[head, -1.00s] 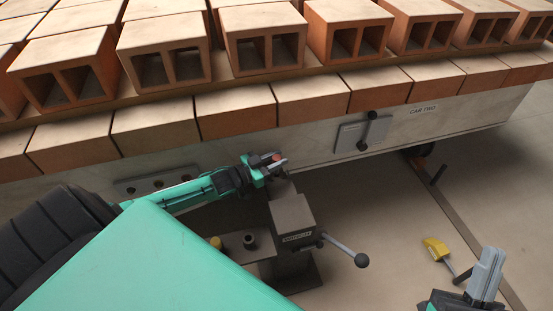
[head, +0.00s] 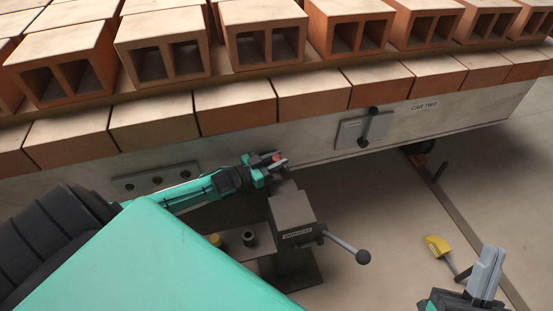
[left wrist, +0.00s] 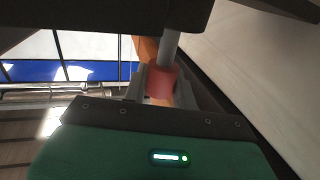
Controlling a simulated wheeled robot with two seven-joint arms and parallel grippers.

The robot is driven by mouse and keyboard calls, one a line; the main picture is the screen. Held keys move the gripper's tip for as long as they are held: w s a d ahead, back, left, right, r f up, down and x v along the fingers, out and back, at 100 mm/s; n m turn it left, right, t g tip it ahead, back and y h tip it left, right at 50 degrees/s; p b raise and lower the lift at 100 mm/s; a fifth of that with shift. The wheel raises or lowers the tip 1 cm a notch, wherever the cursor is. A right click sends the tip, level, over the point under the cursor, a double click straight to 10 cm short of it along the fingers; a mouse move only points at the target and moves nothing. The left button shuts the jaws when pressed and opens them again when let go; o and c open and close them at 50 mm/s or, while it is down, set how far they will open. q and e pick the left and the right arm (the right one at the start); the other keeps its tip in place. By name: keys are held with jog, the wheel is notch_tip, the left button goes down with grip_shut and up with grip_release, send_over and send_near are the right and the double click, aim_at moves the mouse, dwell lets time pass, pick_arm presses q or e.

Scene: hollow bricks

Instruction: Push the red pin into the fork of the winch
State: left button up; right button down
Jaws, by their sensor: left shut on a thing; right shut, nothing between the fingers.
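The winch (head: 292,214) is a dark grey block on a post beside the brick car, with a lever that ends in a black ball (head: 363,257). My left gripper (head: 279,163) is at the top of the winch, shut on the red pin (head: 276,157). In the left wrist view the red pin (left wrist: 162,82) sits between the fingers, with a grey shaft (left wrist: 170,46) beyond it. The fork is not clearly visible, so I cannot tell how deep the pin is. My right gripper (head: 488,272) is shut and empty at the lower right.
The car (head: 310,142) carries rows of hollow bricks (head: 265,40) just behind the left gripper. A yellow wedge-shaped thing (head: 438,246) lies on the floor near a rail (head: 455,215).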

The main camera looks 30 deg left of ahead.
aim_at(276, 173)
pick_arm(q)
jog(key=shift+f+b, duration=1.1)
jog(key=shift+f, duration=0.65)
jog(key=o, duration=1)
jog(key=shift+o, duration=0.2)
jog(key=p+v, duration=0.3)
jog(key=v, duration=1)
jog(key=shift+s+a, duration=0.15)
jog(key=shift+s, duration=0.2)
jog(key=shift+r+p, duration=0.15)
jog(key=shift+p, duration=0.2)
